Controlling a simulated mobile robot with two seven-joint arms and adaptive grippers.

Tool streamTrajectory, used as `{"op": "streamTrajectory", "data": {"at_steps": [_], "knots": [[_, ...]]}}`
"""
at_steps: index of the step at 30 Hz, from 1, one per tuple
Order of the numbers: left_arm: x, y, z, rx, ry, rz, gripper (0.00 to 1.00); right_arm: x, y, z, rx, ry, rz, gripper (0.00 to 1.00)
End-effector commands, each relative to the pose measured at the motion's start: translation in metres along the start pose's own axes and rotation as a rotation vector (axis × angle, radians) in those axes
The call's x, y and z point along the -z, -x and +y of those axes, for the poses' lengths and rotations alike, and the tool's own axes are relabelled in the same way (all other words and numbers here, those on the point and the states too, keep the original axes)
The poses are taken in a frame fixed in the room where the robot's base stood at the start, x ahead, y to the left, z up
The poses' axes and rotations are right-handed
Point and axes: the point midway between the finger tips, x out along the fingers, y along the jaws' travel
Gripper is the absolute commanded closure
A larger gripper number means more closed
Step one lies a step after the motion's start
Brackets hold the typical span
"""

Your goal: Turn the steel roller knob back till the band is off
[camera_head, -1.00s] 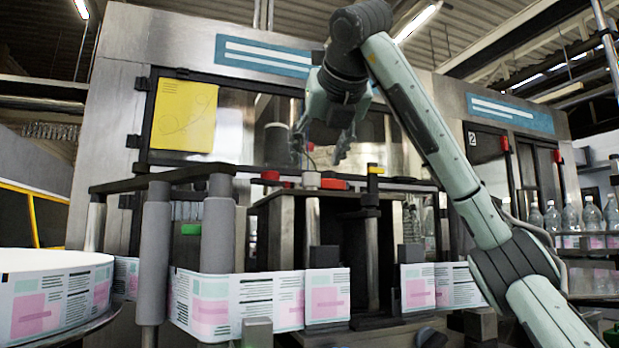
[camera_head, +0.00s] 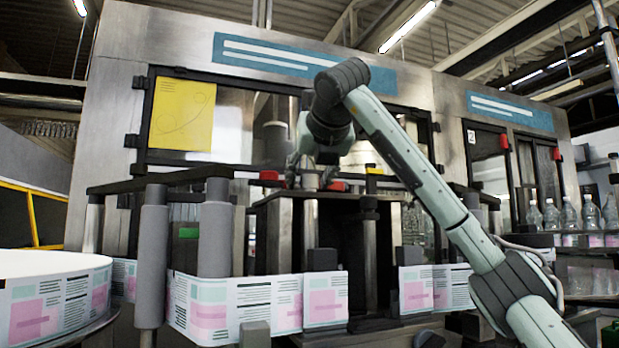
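The steel roller knob (camera_head: 310,181) is a short metal cylinder on top of the dark-framed block in the middle of the labeller. My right gripper (camera_head: 310,178) is over it, pointing down, with one finger on each side of the knob. The fingers look spread wider than the knob, and I see no clear contact. The band (camera_head: 247,303) is a white strip with pink and green labels. It runs past the grey rollers and across the front of the block. My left gripper is out of view.
A label reel (camera_head: 50,300) lies at the left. Red caps (camera_head: 269,175) and a yellow-topped post (camera_head: 374,171) are close to the knob. Clear bottles (camera_head: 570,216) stand at the far right.

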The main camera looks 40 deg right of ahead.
Motion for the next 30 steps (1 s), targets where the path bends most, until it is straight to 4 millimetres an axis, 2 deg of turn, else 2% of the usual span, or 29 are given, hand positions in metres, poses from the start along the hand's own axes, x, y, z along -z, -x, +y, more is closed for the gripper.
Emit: {"op": "streamTrajectory", "data": {"at_steps": [2, 10, 20, 30], "knots": [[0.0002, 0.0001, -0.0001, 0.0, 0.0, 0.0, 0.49, -0.0001, 0.0002, -0.0001, 0.0, 0.0, 0.0, 0.66], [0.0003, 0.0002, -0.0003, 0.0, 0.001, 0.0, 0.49, -0.0001, 0.0004, -0.0001, 0.0, 0.0, 0.0, 1.0], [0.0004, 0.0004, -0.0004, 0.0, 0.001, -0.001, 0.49, 0.0, 0.0004, -0.0012, -0.052, 0.02, 0.0, 1.0], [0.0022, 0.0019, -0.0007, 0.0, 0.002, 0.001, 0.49, -0.0002, 0.0003, -0.0015, -0.271, 0.109, 0.0, 1.0]]}}
